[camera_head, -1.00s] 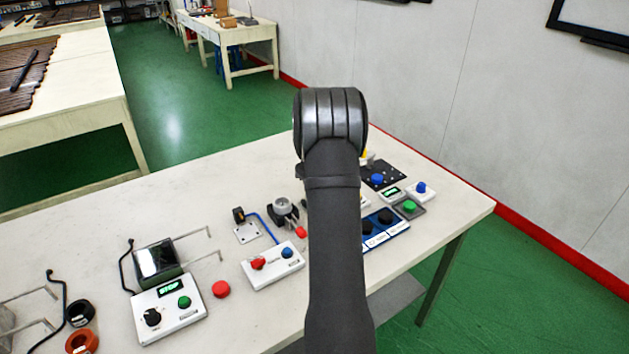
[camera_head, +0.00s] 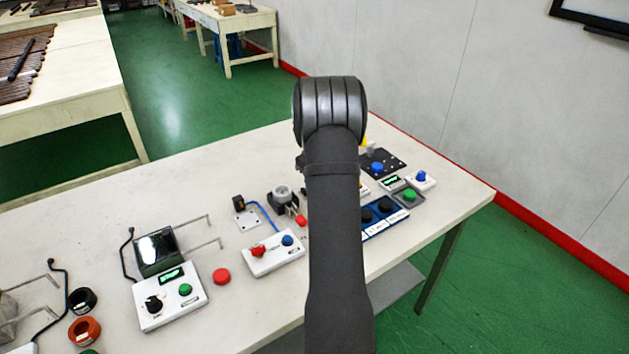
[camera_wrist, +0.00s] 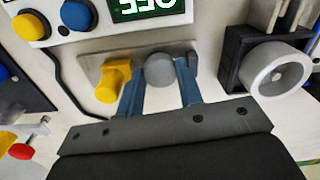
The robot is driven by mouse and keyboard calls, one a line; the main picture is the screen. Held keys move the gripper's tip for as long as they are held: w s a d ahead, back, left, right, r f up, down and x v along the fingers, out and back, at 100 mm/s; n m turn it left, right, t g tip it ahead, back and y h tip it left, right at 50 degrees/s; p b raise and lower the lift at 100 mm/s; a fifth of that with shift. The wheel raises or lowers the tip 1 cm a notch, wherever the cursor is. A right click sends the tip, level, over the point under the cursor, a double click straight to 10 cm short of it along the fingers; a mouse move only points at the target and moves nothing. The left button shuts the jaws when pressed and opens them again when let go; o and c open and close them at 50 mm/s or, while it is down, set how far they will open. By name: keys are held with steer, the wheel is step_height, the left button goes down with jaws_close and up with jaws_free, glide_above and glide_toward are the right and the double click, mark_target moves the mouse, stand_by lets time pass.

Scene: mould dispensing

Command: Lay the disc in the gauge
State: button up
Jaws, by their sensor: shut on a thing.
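In the wrist view my gripper (camera_wrist: 160,86) points at a low grey plate with its two blue fingers shut on a small round grey piece, which looks like the disc (camera_wrist: 160,70). A yellow part (camera_wrist: 113,80) stands close to the left finger, on or before the grey plate (camera_wrist: 92,65). I cannot tell whether the disc touches the plate. Which fixture is the gauge is not clear; the plate with the yellow part may be it. In the head view my own arm hides the gripper and the disc.
A white ring (camera_wrist: 262,77) in a black holder stands at right in the wrist view. A panel with a green display (camera_wrist: 150,8) is at the top; a red knob (camera_wrist: 21,151) is at lower left. In the head view, several control boxes, including one with a red knob (camera_head: 259,250), line the table.

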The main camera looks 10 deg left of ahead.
steer(key=shift+f, duration=0.25)
steer(key=o, duration=1)
steer(key=shift+o, duration=0.2)
steer(key=shift+r, duration=3.5)
steer(key=shift+f, duration=0.1)
steer(key=shift+f, duration=2.75)
steer(key=shift+o, duration=0.2)
